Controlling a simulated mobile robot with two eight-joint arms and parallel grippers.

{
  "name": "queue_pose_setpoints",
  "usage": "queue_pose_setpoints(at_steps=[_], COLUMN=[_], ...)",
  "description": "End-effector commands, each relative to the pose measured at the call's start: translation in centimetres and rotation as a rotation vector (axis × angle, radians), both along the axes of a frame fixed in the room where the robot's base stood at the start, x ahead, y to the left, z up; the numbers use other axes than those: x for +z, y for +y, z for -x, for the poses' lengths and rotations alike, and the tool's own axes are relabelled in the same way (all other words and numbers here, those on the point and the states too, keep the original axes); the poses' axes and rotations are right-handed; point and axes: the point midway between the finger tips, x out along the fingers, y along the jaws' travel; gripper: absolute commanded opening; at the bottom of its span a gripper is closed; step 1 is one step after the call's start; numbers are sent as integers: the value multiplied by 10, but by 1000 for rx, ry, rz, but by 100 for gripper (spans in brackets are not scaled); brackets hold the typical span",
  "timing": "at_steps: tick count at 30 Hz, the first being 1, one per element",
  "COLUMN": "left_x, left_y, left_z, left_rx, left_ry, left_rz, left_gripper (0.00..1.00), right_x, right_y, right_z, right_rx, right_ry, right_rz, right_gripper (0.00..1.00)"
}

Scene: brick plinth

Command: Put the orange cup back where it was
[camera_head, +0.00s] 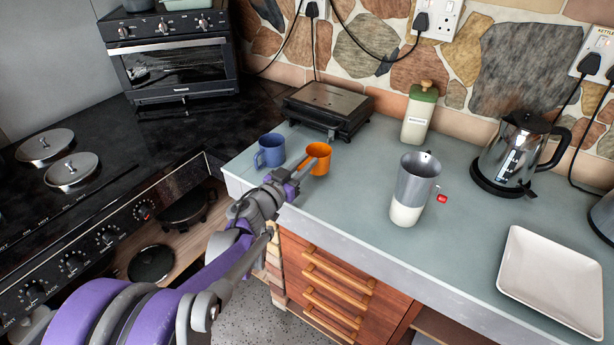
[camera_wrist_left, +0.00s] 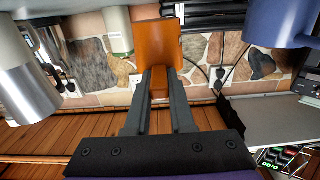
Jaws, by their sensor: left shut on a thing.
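The orange cup (camera_head: 319,155) is upright at the counter's left part, just right of the blue mug (camera_head: 271,149). My left gripper (camera_head: 304,170) comes in from the front left and is shut on the cup's handle. In the left wrist view the orange cup (camera_wrist_left: 170,42) is straight ahead, with its handle (camera_wrist_left: 158,84) between the two fingers (camera_wrist_left: 158,92). I cannot tell whether the cup's base touches the counter. My right gripper is not in view.
The blue mug also shows in the left wrist view (camera_wrist_left: 284,24). A grey-and-white tumbler (camera_head: 413,190), a kettle (camera_head: 515,152), a green-topped bottle (camera_head: 419,114) and a white tray (camera_head: 553,280) stand to the right. A dark grill (camera_head: 328,107) is behind. The counter between cup and tumbler is clear.

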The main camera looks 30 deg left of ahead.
Motion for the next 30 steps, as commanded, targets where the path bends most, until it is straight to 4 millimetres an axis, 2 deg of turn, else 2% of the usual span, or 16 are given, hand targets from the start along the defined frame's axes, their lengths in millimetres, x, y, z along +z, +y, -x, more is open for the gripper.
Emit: queue_pose_setpoints(at_steps=[7, 20, 21, 25, 26, 30], left_x=[-36, -43, -43, -42, -42, -42], left_y=[0, 0, 0, 0, 0, 0], left_z=[0, 0, 0, 0, 0, 0], left_rx=[-1, 0, 0, 0, 0, 0], left_ry=[0, 0, 0, 0, 0, 0], left_rz=[1, 0, 0, 0, 0, 0], left_gripper=[0, 0, 25, 48, 51, 51], right_x=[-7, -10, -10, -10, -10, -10], right_y=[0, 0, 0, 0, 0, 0], right_z=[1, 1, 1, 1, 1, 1], right_rx=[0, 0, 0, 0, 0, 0], right_ry=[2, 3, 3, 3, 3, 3], right_rz=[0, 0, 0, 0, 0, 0], right_gripper=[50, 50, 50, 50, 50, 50])
